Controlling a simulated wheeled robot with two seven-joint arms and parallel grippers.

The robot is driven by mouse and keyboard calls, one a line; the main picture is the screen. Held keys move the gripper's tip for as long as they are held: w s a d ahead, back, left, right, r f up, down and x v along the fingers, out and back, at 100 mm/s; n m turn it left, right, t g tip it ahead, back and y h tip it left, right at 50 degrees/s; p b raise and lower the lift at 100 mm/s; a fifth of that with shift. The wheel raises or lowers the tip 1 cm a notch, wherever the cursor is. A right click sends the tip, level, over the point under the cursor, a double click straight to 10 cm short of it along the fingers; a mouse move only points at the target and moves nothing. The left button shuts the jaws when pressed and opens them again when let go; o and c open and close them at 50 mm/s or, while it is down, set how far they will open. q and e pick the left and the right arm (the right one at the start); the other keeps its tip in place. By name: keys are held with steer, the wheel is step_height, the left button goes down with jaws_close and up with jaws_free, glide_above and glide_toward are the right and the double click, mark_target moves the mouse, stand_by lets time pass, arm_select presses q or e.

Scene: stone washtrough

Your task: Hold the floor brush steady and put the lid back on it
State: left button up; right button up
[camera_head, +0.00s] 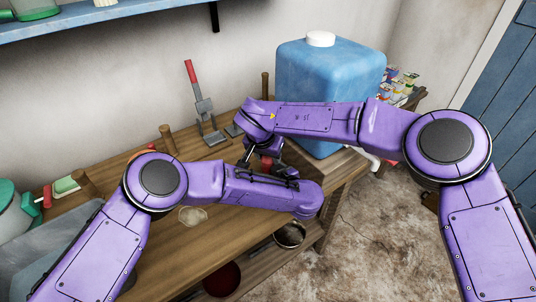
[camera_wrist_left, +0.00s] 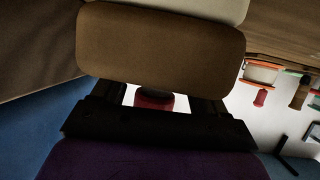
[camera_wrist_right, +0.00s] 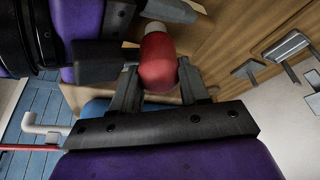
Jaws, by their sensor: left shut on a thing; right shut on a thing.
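A brown rounded block (camera_wrist_left: 160,42), apparently the floor brush, fills the top of the left wrist view. My left gripper (camera_wrist_left: 155,98) is shut on it; the block hides the fingertips. A pale part shows beyond the block. My right gripper (camera_wrist_right: 158,88) is shut on a red rounded piece (camera_wrist_right: 158,62), apparently the lid. A red part (camera_wrist_left: 153,101) also shows between my left fingers. In the head view a bit of red (camera_head: 266,163) shows by my right gripper, and my arms cover most of the work. I cannot tell whether brush and lid touch.
A large blue water container (camera_head: 325,85) with a white cap stands close behind my right arm. A red-handled grey tool (camera_head: 198,100) stands by the wall. A grey basin (camera_head: 45,250) is at the left.

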arm_select(q)
steer(key=shift+f, duration=0.1)
arm_select(e)
steer(key=shift+f, duration=0.4)
arm_select(q)
jaws_close()
arm_select(e)
steer(key=o, duration=0.6)
steer(key=shift+s+f, duration=0.1)
steer(key=o, duration=0.4)
arm_select(q)
steer(key=shift+a, duration=0.1)
arm_select(e)
steer(key=shift+o, duration=0.2)
arm_select(q)
steer(key=shift+a, duration=0.1)
arm_select(e)
steer(key=shift+s+d, duration=0.1)
